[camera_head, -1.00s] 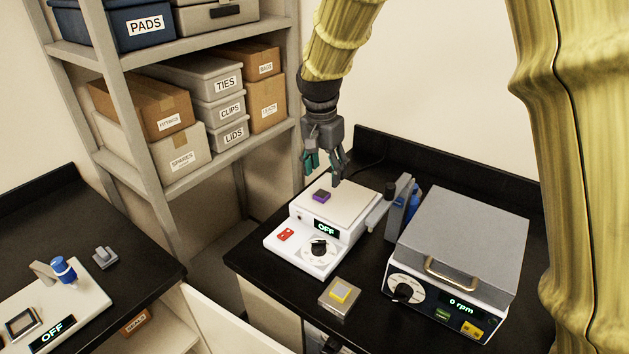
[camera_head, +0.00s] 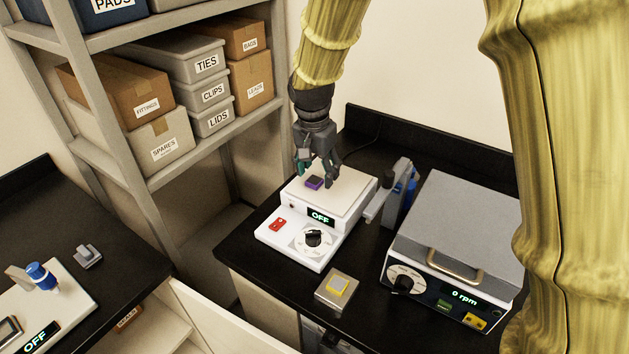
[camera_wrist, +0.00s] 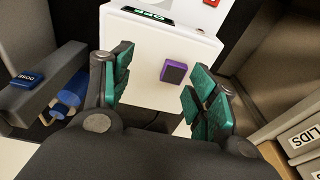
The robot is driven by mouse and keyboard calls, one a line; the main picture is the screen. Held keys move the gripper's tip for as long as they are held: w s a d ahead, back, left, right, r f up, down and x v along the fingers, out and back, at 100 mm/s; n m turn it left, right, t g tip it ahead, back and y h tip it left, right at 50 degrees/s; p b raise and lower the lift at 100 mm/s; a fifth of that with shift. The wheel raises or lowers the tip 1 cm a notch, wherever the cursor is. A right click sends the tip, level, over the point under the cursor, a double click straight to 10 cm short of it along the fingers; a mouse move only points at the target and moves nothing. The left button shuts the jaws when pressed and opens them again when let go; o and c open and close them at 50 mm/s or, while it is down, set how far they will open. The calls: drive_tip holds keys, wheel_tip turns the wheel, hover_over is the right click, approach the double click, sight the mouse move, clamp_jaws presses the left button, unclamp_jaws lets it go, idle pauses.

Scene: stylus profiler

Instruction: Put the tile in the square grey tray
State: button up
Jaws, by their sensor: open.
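A small dark tile with purple edges (camera_head: 314,183) lies on the white top plate of the hotplate-like device; it also shows in the wrist view (camera_wrist: 174,72). My gripper (camera_head: 318,176) is open and empty, just above that plate. In the wrist view the green-padded fingers (camera_wrist: 160,88) stand apart, with the tile between them and nearer the right finger. I cannot see finger contact with the tile. A square grey tray-like piece (camera_head: 325,298) stands on the black bench in front of the device, with a yellow-edged grey square on it.
The white device (camera_head: 290,248) has a dial and an OFF display. A grey post with a blue part (camera_head: 400,190) stands close to its right. A lidded grey machine reading 0 rpm (camera_head: 455,235) is further right. Shelves with labelled boxes (camera_head: 213,92) rise at the left.

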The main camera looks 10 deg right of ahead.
sight(314, 182)
drive_tip(key=shift+w+p, duration=0.15)
drive_tip(key=shift+p, duration=0.15)
drive_tip(key=w+f, duration=0.3)
drive_tip(key=w+f+p, duration=0.1)
drive_tip(key=w+f, duration=0.2)
drive_tip(key=f, duration=0.1)
drive_tip(key=shift+w+f, duration=0.1)
drive_tip(key=shift+w, duration=0.1)
drive_tip(key=shift+s, duration=0.3)
drive_tip(key=s+r, duration=0.1)
drive_tip(key=s, duration=0.1)
drive_tip(key=shift+s+d+r, duration=0.1)
drive_tip(key=shift+s+r, duration=0.25)
drive_tip(key=shift+r, duration=0.05)
drive_tip(key=c, duration=0.4)
drive_tip(key=shift+s+r, duration=0.2)
drive_tip(key=c, duration=0.4)
drive_tip(key=shift+w+f, duration=0.65)
drive_tip(key=shift+w, duration=0.05)
drive_tip(key=shift+c, duration=0.9)
drive_tip(key=shift+s+f, duration=0.15)
drive_tip(key=shift+s, duration=0.1)
drive_tip(key=shift+o, duration=1.2)
drive_tip(key=shift+w+f, duration=0.1)
drive_tip(key=shift+f, duration=0.05)
